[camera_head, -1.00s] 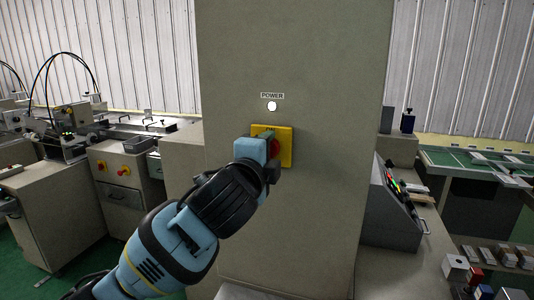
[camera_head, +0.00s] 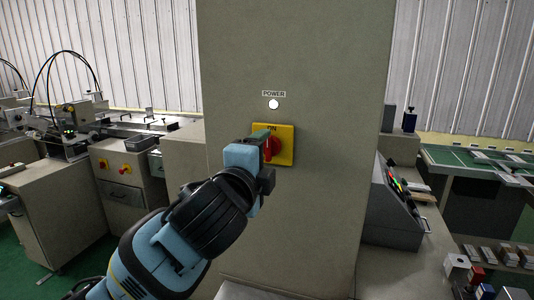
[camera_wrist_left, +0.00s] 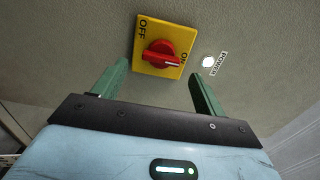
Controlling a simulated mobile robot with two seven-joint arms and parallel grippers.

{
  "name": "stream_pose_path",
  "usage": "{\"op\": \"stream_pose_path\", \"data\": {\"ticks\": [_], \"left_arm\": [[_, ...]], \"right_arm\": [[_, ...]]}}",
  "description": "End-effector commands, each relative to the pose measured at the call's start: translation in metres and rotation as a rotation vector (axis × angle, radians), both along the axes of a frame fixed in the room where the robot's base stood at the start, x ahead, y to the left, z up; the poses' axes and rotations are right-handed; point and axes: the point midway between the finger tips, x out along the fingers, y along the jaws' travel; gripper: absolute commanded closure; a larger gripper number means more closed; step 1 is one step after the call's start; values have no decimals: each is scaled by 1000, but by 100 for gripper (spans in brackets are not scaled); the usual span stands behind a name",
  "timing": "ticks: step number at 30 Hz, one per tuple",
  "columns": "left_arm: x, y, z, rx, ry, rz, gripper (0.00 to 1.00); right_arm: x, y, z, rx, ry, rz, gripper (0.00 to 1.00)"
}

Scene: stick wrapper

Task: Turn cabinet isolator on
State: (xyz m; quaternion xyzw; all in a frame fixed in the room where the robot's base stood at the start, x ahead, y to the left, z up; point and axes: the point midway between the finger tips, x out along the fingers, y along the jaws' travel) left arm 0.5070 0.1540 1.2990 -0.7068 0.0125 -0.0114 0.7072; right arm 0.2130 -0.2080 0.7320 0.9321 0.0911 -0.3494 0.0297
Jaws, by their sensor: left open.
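The isolator is a yellow square plate (camera_head: 287,132) with a red rotary knob (camera_head: 274,150) on the grey cabinet's front. The wrist view shows the plate (camera_wrist_left: 145,65) with OFF and ON marks. There the knob (camera_wrist_left: 160,56) has its handle and white mark pointing toward ON. ON is at the plate's top in the head view. My left gripper (camera_head: 267,157) is open in front of the plate's left side and hides part of it. In the wrist view its green fingers (camera_wrist_left: 160,75) stand wide apart, with the knob between and beyond them, untouched.
A white round lamp (camera_head: 273,104) sits above the plate, under a POWER label (camera_head: 273,94). A sloped control panel (camera_head: 396,210) stands right of the cabinet (camera_head: 330,60). Machines and a low cabinet (camera_head: 125,180) stand at left. A green-topped table (camera_head: 470,160) is at right.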

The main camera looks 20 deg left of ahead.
Motion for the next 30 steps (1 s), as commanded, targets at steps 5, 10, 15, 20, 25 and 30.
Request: {"op": "stream_pose_path", "data": {"ticks": [5,10,15,20,25,30], "left_arm": [[-25,1,1,0,-2,-1,28],[-36,1,0,0,-1,-1,28],[-38,1,0,0,0,0,28],[-37,1,0,0,0,0,28],[-36,1,-2,-5,4,-2,28],[-26,-3,-37,-84,68,-30,28]], "right_arm": [[1,0,1,0,-2,0,100],[1,0,1,0,-2,0,100],[1,0,1,0,-2,0,100],[1,0,1,0,-2,0,100],[1,0,1,0,-2,0,100],[1,0,1,0,-2,0,100]]}}
